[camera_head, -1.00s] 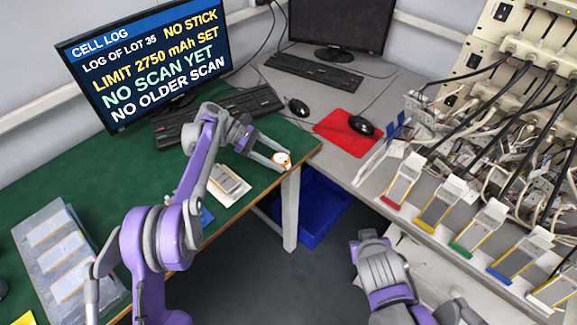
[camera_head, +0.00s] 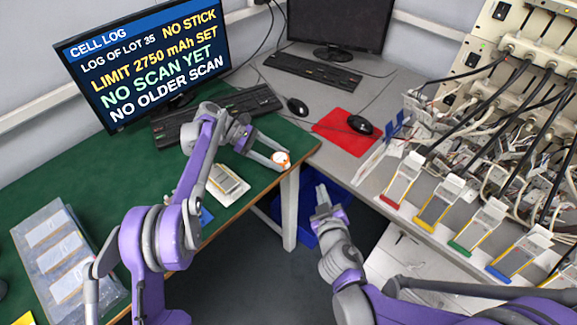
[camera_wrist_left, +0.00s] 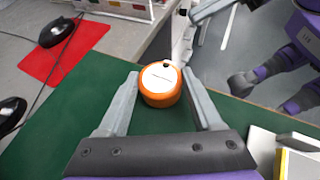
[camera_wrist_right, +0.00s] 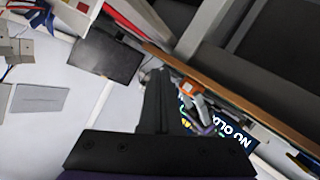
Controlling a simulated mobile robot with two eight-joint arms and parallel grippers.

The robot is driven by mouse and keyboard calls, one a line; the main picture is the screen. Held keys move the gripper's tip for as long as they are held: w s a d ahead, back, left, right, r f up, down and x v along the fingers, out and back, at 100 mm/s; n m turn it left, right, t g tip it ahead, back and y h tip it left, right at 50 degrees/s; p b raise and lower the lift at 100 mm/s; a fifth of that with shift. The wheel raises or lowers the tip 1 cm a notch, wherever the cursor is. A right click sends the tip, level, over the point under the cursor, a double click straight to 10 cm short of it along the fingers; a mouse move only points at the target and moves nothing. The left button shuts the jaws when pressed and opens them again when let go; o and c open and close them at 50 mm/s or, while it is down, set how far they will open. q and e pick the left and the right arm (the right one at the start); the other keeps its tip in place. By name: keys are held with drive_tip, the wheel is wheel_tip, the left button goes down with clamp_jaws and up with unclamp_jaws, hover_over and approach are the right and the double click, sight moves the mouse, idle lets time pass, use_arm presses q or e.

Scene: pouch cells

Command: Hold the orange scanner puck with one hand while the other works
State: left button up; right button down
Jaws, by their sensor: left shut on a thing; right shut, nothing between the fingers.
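The orange scanner puck (camera_head: 281,160) with a white top is at the right corner of the green table. My left gripper (camera_head: 279,158) is shut on it, a finger on each side. The left wrist view shows the puck (camera_wrist_left: 160,85) close up between the fingers; whether it touches the table is not clear. My right gripper (camera_head: 322,192) is shut and empty, over the gap between the benches, to the right of and below the puck. Pouch cells with red (camera_head: 402,181), yellow (camera_head: 438,205), green (camera_head: 479,226) and blue (camera_head: 520,256) ends stand along the right bench.
A monitor (camera_head: 145,60) shows the cell log with a 2750 mAh limit. A white tray (camera_head: 240,195) holds a cell on the green table. A clear case (camera_head: 30,240) lies at left. Cables crowd the right bench. A blue bin (camera_head: 337,217) stands on the floor.

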drive_tip(key=shift+w+a, duration=0.1)
drive_tip(key=w+a, duration=0.6)
idle(0.4)
drive_tip(key=shift+w, duration=0.1)
idle(1.9)
drive_tip(key=shift+w+a, duration=0.25)
drive_tip(key=shift+a, duration=0.05)
drive_tip(key=shift+w+a, duration=0.3)
drive_tip(key=shift+a, duration=0.05)
idle(0.9)
drive_tip(key=shift+s+d, duration=0.1)
drive_tip(key=shift+d, duration=0.05)
drive_tip(key=shift+s+d, duration=0.5)
drive_tip(key=shift+s, duration=0.05)
drive_tip(key=shift+d, duration=0.1)
